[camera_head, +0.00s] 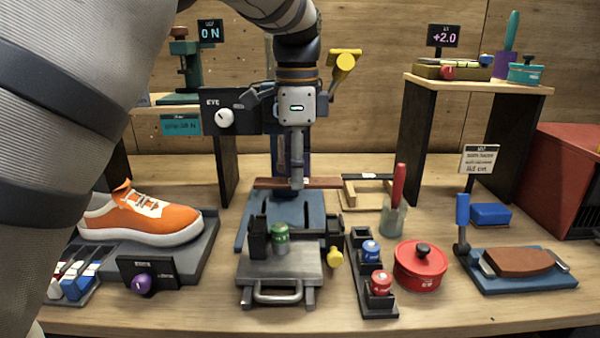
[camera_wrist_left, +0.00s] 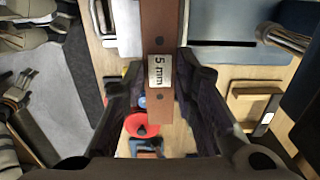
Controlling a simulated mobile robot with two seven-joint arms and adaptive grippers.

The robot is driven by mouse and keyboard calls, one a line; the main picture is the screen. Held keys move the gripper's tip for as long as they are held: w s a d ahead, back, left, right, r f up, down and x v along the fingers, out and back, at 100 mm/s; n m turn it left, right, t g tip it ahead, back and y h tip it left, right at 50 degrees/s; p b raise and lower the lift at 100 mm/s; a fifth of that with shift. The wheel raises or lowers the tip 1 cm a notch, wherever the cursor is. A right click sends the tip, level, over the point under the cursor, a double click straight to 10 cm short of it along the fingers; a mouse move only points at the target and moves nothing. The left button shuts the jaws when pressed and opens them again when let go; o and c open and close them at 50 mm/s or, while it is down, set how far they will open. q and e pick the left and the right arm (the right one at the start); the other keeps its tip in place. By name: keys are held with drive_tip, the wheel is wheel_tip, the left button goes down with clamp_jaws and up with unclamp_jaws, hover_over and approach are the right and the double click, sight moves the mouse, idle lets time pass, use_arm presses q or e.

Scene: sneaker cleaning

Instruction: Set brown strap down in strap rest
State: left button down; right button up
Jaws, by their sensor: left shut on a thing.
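The brown strap (camera_head: 268,183) is a flat bar lying crosswise in the head view, above the back of the blue board. In the left wrist view the strap (camera_wrist_left: 157,25) runs lengthwise and bears a "5 mm" label. My left gripper (camera_head: 297,186) points down and is shut on the strap, with a finger on each side of it in the left wrist view. A low wooden rest (camera_head: 350,195) with a black bar and white tag stands just right of the strap. It also shows in the left wrist view (camera_wrist_left: 243,127). My right gripper is out of view.
A metal press plate (camera_head: 275,270) with a green-topped jar (camera_head: 280,239) stands in front. An orange sneaker (camera_head: 145,217) is at the left. A cup with a red-handled tool (camera_head: 393,218), a red pot (camera_head: 420,268) and a raised shelf (camera_head: 478,83) are at the right.

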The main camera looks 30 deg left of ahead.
use_arm(q)
drive_tip(key=shift+w, duration=0.1)
drive_tip(key=shift+s+r, duration=0.15)
drive_tip(key=shift+s, duration=0.35)
wheel_tip(320, 180, down, 6)
drive_tip(key=shift+w+f, duration=0.1)
drive_tip(key=shift+f, duration=1)
idle(1.4)
drive_tip(key=c, duration=1.2)
unclamp_jaws()
wheel_tip(320, 180, up, 12)
